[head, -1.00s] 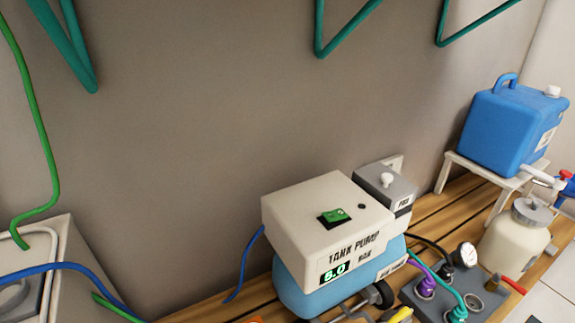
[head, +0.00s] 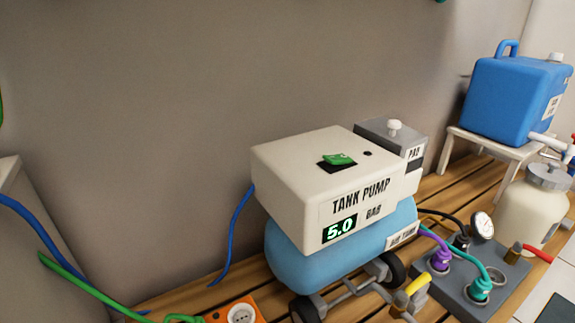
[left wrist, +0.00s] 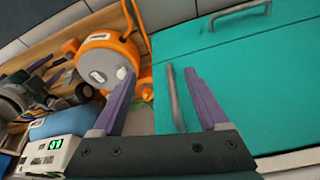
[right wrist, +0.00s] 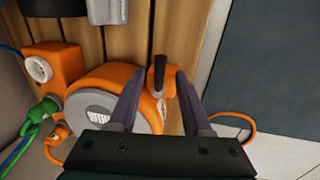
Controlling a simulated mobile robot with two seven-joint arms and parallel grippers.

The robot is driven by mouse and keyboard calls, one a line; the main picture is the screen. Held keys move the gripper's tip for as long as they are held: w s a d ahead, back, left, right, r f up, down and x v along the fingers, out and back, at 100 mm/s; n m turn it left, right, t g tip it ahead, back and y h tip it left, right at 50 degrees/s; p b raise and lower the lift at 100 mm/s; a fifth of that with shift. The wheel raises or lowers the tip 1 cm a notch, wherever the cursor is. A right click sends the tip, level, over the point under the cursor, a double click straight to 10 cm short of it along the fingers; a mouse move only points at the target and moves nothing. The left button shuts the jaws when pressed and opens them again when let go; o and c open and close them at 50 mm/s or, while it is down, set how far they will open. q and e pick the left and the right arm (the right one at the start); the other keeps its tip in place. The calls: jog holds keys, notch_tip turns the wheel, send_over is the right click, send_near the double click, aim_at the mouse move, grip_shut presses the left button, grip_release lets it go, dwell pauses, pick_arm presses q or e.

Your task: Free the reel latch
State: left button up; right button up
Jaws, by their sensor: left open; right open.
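The orange reel (right wrist: 105,80) stands on the wooden slats in the right wrist view, with a pale grey hub plate on its face. A black lever (right wrist: 159,73), possibly the latch, sticks up at its right side. My right gripper (right wrist: 160,82) is open, and the lever shows between its fingertips; I cannot tell whether they touch it. The orange reel (left wrist: 103,62) also shows in the left wrist view, left of the fingers. My left gripper (left wrist: 160,78) is open and empty in front of teal cabinet doors (left wrist: 230,75). Neither gripper shows in the head view.
The tank pump (head: 310,180) sits on the blue air tank (head: 300,260). A valve block (head: 465,285) with coloured hoses, a white bottle (head: 530,210) and a blue canister (head: 510,100) stand to the right. An orange socket box (head: 240,313) is at the bottom edge.

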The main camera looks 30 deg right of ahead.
jog(key=shift+w+f, duration=0.1)
jog(key=shift+f, duration=0.35)
grip_shut()
dwell(0.4)
